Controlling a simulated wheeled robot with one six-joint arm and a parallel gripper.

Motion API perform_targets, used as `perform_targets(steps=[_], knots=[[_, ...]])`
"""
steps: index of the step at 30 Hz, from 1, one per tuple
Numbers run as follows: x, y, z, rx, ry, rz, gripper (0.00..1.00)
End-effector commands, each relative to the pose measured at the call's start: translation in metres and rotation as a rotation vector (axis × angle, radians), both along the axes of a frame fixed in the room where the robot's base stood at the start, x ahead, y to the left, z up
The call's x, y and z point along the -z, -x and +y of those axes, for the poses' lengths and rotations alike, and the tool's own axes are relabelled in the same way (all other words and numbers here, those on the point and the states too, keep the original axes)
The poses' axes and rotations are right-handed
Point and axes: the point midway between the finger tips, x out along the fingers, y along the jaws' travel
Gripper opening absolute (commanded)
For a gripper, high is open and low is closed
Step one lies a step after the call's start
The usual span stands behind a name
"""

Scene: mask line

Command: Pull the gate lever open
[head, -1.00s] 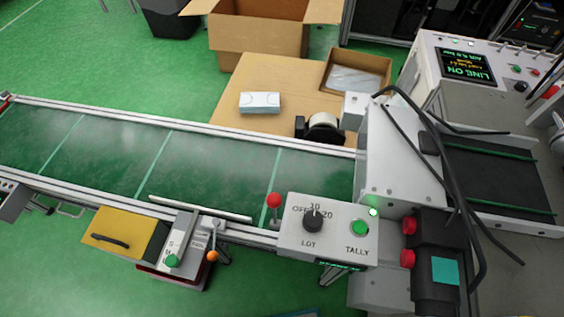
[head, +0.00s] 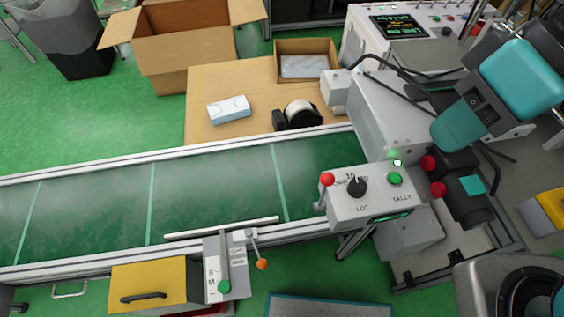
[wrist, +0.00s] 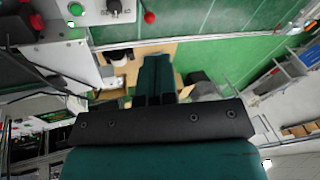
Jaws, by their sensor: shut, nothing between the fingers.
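A short lever with an orange knob (head: 261,264) hangs from a small bracket at the conveyor's near edge. It stands just right of a grey panel (head: 226,262) with a green-knobbed slider marked S, M, L. A pale bar (head: 222,229) lies along the belt edge above it. Another lever, with a red ball (head: 327,179), stands left of the LOT/TALLY box; it also shows in the wrist view (wrist: 149,17). I cannot read which one is labelled gate. My gripper (wrist: 154,60) is shut and empty in the wrist view, apart from both levers.
The green conveyor belt (head: 100,213) runs across the middle. A yellow box with a handle (head: 150,280) sits left of the slider panel. The grey LOT/TALLY box (head: 374,205) and machine housing (head: 395,115) stand right.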

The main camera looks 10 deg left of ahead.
Motion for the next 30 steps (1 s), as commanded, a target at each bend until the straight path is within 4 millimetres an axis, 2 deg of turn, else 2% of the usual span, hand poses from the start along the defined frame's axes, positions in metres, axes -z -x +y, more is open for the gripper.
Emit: perform_targets(steps=[12, 16, 20, 23, 27, 30], knots=[[0.0, 0.0, 0.0, 0.0, 0.0, 0.0, 0.0], [0.002, -0.012, 0.003, -0.057, 0.017, 0.0, 0.0], [0.012, -0.047, 0.015, -0.243, 0.068, 0.003, 0.0], [0.029, -0.084, 0.032, -0.457, 0.113, 0.01, 0.0], [0.063, -0.128, 0.06, -0.75, 0.157, 0.032, 0.0], [0.088, -0.15, 0.077, -0.918, 0.17, 0.051, 0.0]])
